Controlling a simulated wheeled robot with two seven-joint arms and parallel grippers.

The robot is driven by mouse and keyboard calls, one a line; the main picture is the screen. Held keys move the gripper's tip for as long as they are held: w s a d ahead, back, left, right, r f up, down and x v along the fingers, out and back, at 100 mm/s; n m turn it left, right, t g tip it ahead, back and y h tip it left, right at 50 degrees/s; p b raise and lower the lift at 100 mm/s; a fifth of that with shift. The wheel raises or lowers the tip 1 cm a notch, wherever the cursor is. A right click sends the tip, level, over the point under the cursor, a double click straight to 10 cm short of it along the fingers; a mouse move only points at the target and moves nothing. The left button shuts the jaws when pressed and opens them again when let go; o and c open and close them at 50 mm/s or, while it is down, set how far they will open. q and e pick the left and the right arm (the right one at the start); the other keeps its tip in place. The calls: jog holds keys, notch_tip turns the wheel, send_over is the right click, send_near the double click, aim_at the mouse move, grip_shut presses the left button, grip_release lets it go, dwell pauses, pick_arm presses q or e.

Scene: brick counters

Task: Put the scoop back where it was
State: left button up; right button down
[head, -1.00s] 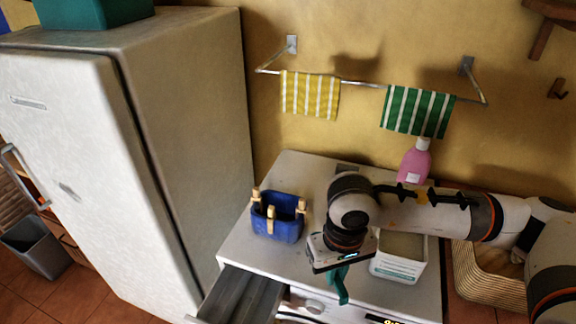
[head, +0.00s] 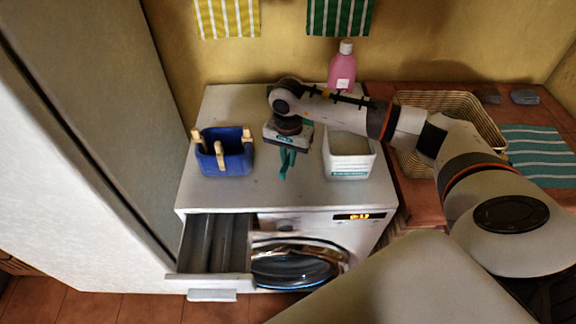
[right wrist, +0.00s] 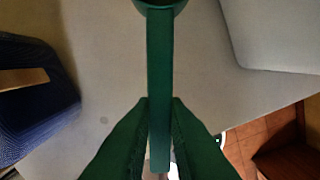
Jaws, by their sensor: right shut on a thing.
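My right gripper (head: 287,168) is over the washing machine top, between the blue peg basket and the white box. In the right wrist view its two green fingers (right wrist: 160,108) are shut on the handle of the green scoop (right wrist: 160,60). The scoop's round part shows only at that view's top edge. In the head view the scoop cannot be told apart from the fingers. The white open-topped box (head: 350,170) stands just right of the gripper, with pale contents. My left gripper is not in view.
The blue basket (head: 226,160) with wooden pegs stands at the left. The washing machine (head: 300,200) has its detergent drawer (head: 212,245) pulled out at front left. A pink bottle (head: 342,70) stands behind the box. A wicker basket (head: 450,100) is at the right.

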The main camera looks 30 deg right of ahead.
aim_at(287, 160)
jog(key=shift+f, duration=0.7)
notch_tip(287, 160, down, 3)
jog(key=shift+a+f+p, duration=0.1)
jog(key=shift+p, duration=0.45)
jog(key=shift+f, duration=0.25)
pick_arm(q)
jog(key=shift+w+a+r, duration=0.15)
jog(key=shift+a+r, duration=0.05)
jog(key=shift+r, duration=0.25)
pick_arm(e)
jog(key=c, duration=1.4)
grip_release()
jog(key=shift+c, duration=0.2)
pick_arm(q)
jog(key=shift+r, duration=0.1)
pick_arm(e)
jog(key=shift+r, duration=0.15)
